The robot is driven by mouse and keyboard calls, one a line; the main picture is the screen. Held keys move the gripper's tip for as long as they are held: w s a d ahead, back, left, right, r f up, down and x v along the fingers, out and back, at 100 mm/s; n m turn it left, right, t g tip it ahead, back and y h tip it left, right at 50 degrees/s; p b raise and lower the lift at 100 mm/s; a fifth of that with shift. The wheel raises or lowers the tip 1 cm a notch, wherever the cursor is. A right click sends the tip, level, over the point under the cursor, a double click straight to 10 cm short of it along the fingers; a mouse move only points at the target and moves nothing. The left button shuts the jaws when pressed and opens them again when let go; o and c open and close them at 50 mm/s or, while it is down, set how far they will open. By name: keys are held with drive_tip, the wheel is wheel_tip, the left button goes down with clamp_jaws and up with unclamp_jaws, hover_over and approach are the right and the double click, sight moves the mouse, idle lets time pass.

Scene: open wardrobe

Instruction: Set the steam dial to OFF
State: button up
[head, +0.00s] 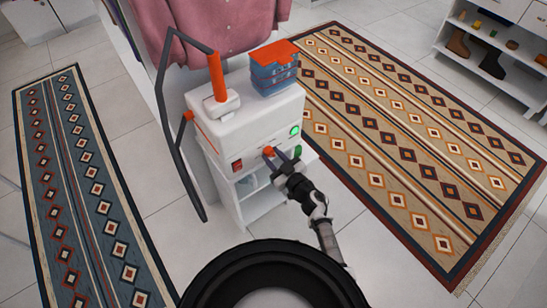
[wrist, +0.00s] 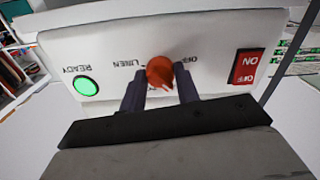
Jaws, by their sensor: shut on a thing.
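The orange-red steam dial (wrist: 160,71) sits on the white front panel of the steam unit (head: 245,120). The wrist view shows the panel upside down, with LINEN printed left of the dial and OFF to its right. Another label below the dial is mostly hidden between my fingers. The dial's pointed end seems to face down in that view, slightly right, away from the OFF label. My gripper (wrist: 160,90) is shut on the dial, one finger on each side. In the head view, the dial (head: 268,151) shows at my fingertips.
A lit green READY lamp (wrist: 86,86) and a red ON/OFF rocker switch (wrist: 246,66) flank the dial. A blue container with an orange top (head: 274,68) stands on the unit. A dark bent frame (head: 180,130) is at its left. Rugs lie on both sides.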

drive_tip(key=n+b, duration=0.2)
drive_tip(key=n, duration=0.4)
drive_tip(key=n+b, duration=0.1)
drive_tip(key=n, duration=0.5)
drive_tip(key=shift+d+r+b, duration=0.1)
drive_tip(key=shift+b, duration=0.3)
drive_tip(key=shift+n, duration=0.3)
drive_tip(key=o, duration=1)
drive_tip(key=shift+c, duration=0.2)
